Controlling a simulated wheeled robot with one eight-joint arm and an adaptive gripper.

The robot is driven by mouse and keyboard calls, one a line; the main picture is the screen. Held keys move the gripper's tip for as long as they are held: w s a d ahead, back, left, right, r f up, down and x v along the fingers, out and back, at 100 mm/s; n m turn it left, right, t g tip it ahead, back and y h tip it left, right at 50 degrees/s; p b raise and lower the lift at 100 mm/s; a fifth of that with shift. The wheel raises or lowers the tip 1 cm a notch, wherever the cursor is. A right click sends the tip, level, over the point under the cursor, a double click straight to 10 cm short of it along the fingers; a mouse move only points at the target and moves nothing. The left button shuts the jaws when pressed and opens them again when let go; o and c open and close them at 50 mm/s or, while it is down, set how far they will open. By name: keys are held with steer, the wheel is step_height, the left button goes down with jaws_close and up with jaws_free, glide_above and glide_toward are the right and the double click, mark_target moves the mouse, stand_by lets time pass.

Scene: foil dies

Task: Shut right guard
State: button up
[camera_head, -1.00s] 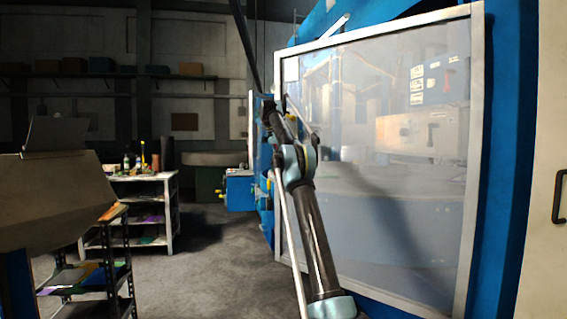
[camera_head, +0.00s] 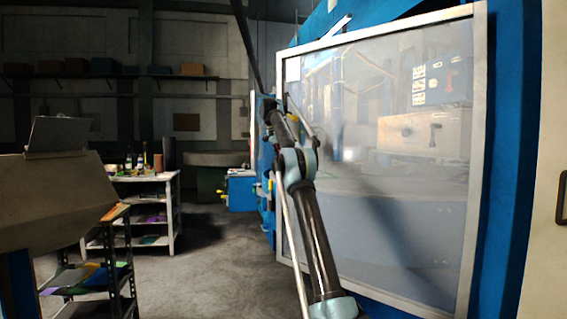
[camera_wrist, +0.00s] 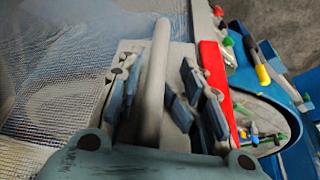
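The guard (camera_head: 478,150) is a large see-through panel in a pale frame on the right side of the head view, on the blue machine. My arm reaches along the front of it towards its far left edge. In the head view my gripper (camera_head: 268,106) is small and dark there, and its fingers are not clear. In the wrist view a pale upright handle bar (camera_wrist: 155,85) stands between the fingers of my gripper (camera_wrist: 160,70). The fingers are apart, with a visible gap on each side of the bar. The meshed panel (camera_wrist: 60,80) lies to the left.
A red strip (camera_wrist: 216,85) and a blue tray (camera_wrist: 283,108) with coloured-handled tools are right of the gripper. A bench (camera_head: 150,180) and a dark rack (camera_head: 125,265) stand at the left. The floor (camera_head: 205,265) between them and the machine is clear.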

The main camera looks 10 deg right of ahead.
steer(key=shift+a+r, duration=0.15)
steer(key=shift+r, duration=0.05)
steer(key=s+a, duration=0.6)
steer(key=a, duration=0.4)
steer(key=shift+a, duration=0.15)
steer(key=shift+f, duration=0.1)
